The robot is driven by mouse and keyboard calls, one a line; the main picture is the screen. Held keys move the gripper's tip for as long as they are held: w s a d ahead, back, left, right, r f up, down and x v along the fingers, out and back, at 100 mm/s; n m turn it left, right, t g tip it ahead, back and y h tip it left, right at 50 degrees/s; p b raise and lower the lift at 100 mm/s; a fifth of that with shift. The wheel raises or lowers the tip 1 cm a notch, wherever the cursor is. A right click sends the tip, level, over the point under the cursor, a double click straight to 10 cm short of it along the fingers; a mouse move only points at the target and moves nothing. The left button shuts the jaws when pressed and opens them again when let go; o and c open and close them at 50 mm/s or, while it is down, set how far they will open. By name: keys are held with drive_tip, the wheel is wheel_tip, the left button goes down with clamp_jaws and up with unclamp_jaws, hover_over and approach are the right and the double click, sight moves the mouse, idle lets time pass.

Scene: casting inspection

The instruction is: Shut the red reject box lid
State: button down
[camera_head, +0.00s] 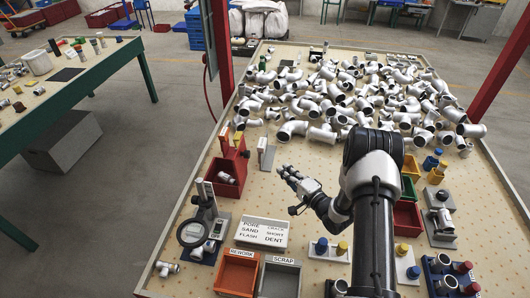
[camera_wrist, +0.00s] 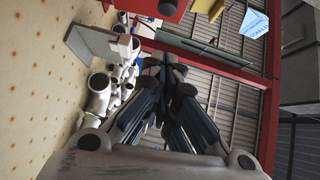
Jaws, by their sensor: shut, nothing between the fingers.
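The red box (camera_head: 226,186) stands left of my gripper in the head view, with a metal part inside. Its red lid (camera_head: 233,150) stands raised at the back, so the box is open. My gripper (camera_head: 286,173) is shut and empty, held above the table to the right of the box, apart from it. In the wrist view my gripper (camera_wrist: 166,64) shows its fingers together. A red piece (camera_wrist: 155,6) is cut off at the top of that view; I cannot tell which part of the box it is.
A grey upright plate (camera_head: 265,155) stands between the box and my gripper; it also shows in the wrist view (camera_wrist: 93,50). A magnifier stand (camera_head: 192,233), label board (camera_head: 262,232) and rework tray (camera_head: 237,273) are nearer. Many pipe fittings (camera_head: 330,100) cover the far table.

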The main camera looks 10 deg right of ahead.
drive_tip(key=w+a+b, duration=0.1)
drive_tip(key=w+a, duration=0.6)
drive_tip(key=w, duration=0.3)
drive_tip(key=shift+w+a+f+b, duration=0.25)
drive_tip(key=shift+a+f+b, duration=0.1)
drive_tip(key=shift+f, duration=0.1)
drive_tip(key=shift+w+a+r, duration=0.1)
drive_tip(key=shift+a+r, duration=0.15)
drive_tip(key=shift+a, duration=0.05)
